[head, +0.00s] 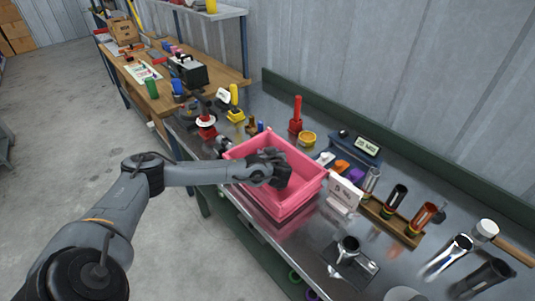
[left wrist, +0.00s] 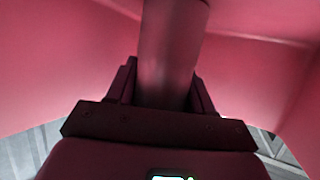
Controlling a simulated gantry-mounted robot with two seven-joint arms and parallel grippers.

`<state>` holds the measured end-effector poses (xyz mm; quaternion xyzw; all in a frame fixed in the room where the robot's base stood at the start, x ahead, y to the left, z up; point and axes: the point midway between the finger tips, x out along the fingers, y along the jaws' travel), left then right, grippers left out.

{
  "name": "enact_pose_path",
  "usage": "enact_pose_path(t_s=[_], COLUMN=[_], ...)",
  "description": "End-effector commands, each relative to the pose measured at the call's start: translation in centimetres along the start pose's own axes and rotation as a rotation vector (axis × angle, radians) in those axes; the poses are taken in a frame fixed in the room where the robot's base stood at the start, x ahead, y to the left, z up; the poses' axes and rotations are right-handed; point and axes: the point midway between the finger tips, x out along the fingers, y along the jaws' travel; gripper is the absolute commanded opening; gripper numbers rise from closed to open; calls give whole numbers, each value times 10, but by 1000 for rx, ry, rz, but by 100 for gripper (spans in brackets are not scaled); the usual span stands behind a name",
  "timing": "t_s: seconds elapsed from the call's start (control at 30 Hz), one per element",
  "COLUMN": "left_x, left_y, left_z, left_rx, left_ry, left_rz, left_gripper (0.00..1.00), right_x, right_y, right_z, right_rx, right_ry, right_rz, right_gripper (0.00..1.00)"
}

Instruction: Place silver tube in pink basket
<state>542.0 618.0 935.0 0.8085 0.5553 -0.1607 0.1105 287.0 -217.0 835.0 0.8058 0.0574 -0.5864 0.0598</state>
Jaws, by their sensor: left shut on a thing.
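The pink basket (head: 305,172) stands near the front edge of the metal workbench. My left gripper (head: 272,172) is over and partly inside the basket, and the arm hides part of its opening. In the left wrist view the gripper (left wrist: 165,95) is shut on a tube (left wrist: 172,50), and the basket's pink walls (left wrist: 60,60) surround it. The tube looks dark and pinkish in this light, so its silver colour cannot be confirmed. In the head view the held tube is hidden behind the gripper. My right gripper is not in view.
Right of the basket are a white sign (head: 345,192), a wooden rack (head: 392,222) with several upright tubes, and a metal fixture (head: 350,255). A red tool (head: 296,115) and a yellow ring (head: 307,138) stand behind the basket. A hammer (head: 488,230) lies at the far right.

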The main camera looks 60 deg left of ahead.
Motion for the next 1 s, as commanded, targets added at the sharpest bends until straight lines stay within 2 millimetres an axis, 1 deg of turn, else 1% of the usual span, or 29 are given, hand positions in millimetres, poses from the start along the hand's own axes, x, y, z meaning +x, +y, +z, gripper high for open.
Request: enact_pose_path(t_s=[0.17,0.2,0.23,0.5,0.63,0.77,1.0], left_x=[2,1,1,1,-1,-16,-52], left_y=[0,0,0,0,0,0,0], left_z=[4,2,2,2,-3,0,0], left_rx=[-2,-1,-1,0,1,1,0], left_ry=[0,0,0,0,0,-1,-1], left_rz=[0,0,0,0,0,2,2], left_gripper=[17,58,62,62,62,62,62], right_x=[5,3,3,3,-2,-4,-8], right_y=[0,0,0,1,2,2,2], right_z=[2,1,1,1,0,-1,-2], right_rx=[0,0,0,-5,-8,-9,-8], right_ry=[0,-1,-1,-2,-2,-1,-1], right_rz=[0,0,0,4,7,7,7], right_gripper=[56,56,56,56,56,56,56])
